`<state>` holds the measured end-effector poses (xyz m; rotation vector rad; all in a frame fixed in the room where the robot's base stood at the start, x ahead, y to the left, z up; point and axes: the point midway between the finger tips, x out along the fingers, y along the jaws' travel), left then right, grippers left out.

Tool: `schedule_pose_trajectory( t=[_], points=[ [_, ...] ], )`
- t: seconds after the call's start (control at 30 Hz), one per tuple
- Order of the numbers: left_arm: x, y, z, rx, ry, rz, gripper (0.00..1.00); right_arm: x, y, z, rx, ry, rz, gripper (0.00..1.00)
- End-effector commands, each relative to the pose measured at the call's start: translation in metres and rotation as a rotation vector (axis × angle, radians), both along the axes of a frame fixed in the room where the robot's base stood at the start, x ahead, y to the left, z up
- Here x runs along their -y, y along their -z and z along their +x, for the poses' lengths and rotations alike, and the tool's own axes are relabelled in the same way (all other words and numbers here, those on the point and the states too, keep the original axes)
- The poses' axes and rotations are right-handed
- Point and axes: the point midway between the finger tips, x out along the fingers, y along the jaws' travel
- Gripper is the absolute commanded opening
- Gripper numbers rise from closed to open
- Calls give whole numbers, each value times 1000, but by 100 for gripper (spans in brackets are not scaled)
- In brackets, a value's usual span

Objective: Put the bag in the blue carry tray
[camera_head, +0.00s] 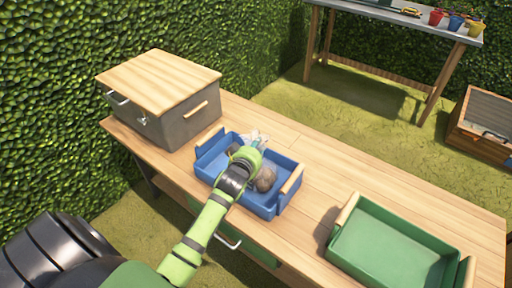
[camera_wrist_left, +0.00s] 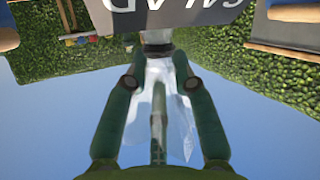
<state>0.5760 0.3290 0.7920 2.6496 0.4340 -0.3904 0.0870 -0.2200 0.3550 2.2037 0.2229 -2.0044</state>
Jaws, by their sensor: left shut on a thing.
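The blue carry tray (camera_head: 287,199) sits on the wooden table. My left gripper (camera_head: 252,150) is over the tray and shut on the bag (camera_head: 263,139), a whitish see-through thing, mostly hidden by the gripper. In the left wrist view, clear plastic of the bag (camera_wrist_left: 184,128) shows between the fingers of the gripper (camera_wrist_left: 160,55). A grey surface with upside-down lettering is close beyond the fingertips. A brown round thing (camera_head: 265,180) is inside the tray. I cannot tell whether the bag touches the tray floor. My right gripper is not in view.
A grey box with a wooden lid (camera_head: 160,83) stands at the table's left end. A green tray (camera_head: 390,243) is at the right, empty in its visible part. Bare tabletop (camera_head: 330,165) lies between the trays. A hedge is behind. Another table (camera_head: 400,22) holds small pots.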

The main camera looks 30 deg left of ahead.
Motion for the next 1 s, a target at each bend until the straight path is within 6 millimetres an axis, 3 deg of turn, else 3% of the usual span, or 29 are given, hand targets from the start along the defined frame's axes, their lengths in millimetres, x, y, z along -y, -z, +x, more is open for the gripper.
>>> schedule_pose_trajectory(
  t=[0.2, 0.23, 0.27, 0.67, 0.87, 1.0],
  points=[
    [0, 0, 1, 8, 1, 1, 0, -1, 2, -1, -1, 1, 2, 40],
    [0, 2, 0, 0, 0, -1, 38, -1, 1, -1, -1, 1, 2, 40],
    [0, 2, 0, 0, 0, 0, 50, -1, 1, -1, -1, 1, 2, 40],
    [0, -2, -1, 0, 0, 1, 50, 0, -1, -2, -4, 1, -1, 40],
    [7, -9, -25, 0, 1, -1, 50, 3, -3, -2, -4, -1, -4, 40],
    [14, -19, -53, -1, 0, -3, 50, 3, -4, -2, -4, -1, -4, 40]
  ],
)
